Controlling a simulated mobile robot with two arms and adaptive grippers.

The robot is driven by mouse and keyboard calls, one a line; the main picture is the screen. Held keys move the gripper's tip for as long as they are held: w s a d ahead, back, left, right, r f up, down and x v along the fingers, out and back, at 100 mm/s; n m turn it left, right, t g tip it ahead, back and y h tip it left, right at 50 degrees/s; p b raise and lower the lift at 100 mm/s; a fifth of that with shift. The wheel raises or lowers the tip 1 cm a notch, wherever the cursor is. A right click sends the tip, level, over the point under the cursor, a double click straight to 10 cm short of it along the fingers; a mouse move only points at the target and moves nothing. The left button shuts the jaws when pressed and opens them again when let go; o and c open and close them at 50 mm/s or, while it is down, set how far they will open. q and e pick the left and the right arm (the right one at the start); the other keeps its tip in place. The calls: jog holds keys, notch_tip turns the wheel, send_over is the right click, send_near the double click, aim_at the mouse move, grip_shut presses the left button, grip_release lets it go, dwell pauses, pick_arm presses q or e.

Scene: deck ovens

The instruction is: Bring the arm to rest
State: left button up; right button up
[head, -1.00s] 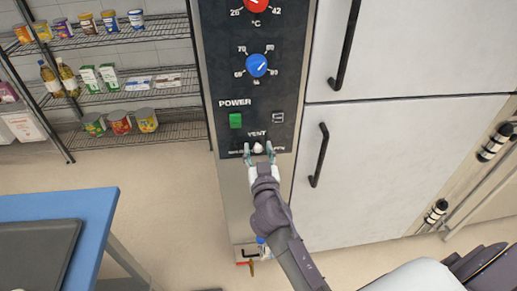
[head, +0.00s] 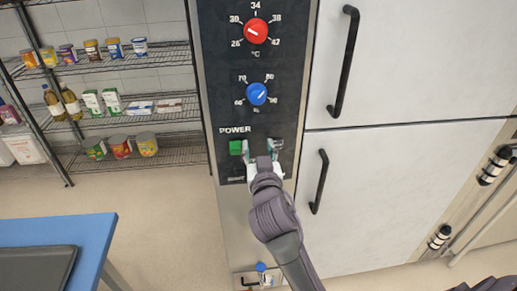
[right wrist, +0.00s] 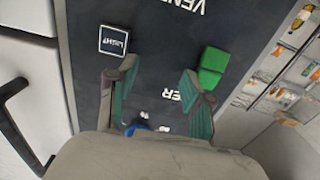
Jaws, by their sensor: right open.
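My right gripper (head: 262,150) is open in front of the dark control panel (head: 222,92), at the height of the power row. Its fingertips lie close to the green power switch (head: 235,147) on the left and the light switch on the right. In the right wrist view the two fingers of the gripper (right wrist: 160,95) are spread with nothing between them. There the green switch (right wrist: 213,68) is beside one finger and the square light switch (right wrist: 113,40) beside the other. I cannot tell whether the fingers touch the panel. My left gripper is not shown.
Above are a blue knob (head: 257,94) and a red knob (head: 256,31). White doors with black handles (head: 320,181) stand to the right. A wire shelf (head: 125,120) with goods and a blue table (head: 92,232) are on the left. Floor between is clear.

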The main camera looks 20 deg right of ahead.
jog(key=s+d+f+n+g+y, duration=0.15)
jog(key=s+f+g, duration=0.55)
jog(key=s+f, duration=0.75)
jog(key=s+a+f+n+g+y, duration=0.2)
jog(key=s+f+g, duration=0.2)
jog(key=s, duration=0.5)
jog(key=s+a+f+n+g+y, duration=0.25)
jog(key=s+f, duration=0.25)
jog(key=s, duration=0.3)
notch_tip(320, 180, down, 24)
jog(key=g, duration=0.2)
jog(key=s+d+f, duration=0.2)
jog(key=s+f, duration=0.6)
jog(key=f, duration=0.1)
jog(key=s+d+f+h, duration=0.1)
jog(key=s+f, duration=0.8)
jog(key=shift+s+d+g, duration=0.3)
jog(key=shift+d+g, duration=0.05)
jog(key=shift+g, duration=0.1)
